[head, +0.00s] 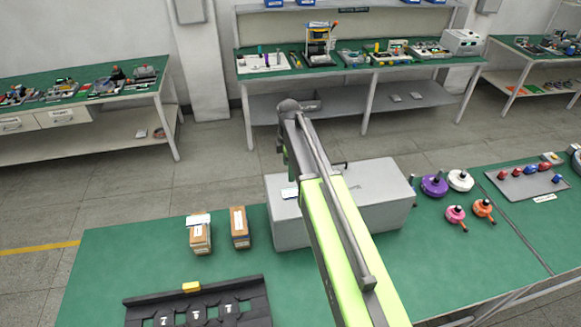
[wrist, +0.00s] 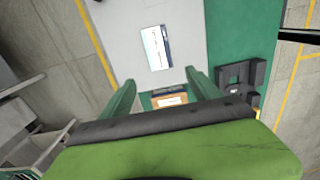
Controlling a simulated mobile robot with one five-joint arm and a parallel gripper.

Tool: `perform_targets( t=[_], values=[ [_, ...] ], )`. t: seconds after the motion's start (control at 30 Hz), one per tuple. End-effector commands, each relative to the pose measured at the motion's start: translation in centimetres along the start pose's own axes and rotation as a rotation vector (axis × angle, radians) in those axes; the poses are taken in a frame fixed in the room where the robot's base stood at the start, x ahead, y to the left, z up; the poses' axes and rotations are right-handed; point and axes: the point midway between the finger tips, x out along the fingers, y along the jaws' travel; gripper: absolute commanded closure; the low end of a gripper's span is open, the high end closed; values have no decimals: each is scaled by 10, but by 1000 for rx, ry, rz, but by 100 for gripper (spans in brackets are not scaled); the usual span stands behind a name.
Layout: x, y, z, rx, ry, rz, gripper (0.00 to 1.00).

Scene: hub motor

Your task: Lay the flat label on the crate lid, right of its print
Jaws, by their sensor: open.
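The grey crate (head: 385,200) stands on the green bench behind my arm, which hides part of its lid. One white rectangle (head: 290,193) shows on the lid's left part. In the wrist view a white rectangle with a dark edge (wrist: 157,47) lies on the grey lid (wrist: 112,30); I cannot tell whether it is the print or the loose label. A white flat piece (head: 198,220) lies on top of the left carton and may be the label. My gripper (wrist: 160,83) is open and empty, its fingers apart near the lid's edge. Its fingertips are not clear in the head view.
Two brown cartons, the left (head: 200,240) and the right (head: 239,228), stand left of the crate. A black numbered rack (head: 200,305) lies in front. Purple, white, pink and orange motor parts (head: 457,200) stand at the right. Bare green bench lies between the rack and the left edge.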

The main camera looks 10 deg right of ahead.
Motion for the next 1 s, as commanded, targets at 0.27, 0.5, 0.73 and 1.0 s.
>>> perform_targets(
  t=[0.27, 0.5, 0.73, 1.0],
  values=[
    [0, -33, -1, 199, 0, 0, 29],
    [0, -136, -2, 968, 0, 1, 29],
    [0, -192, -2, 1480, 0, 1, 29],
    [0, -197, 4, 1572, 0, 1, 29]
  ],
)
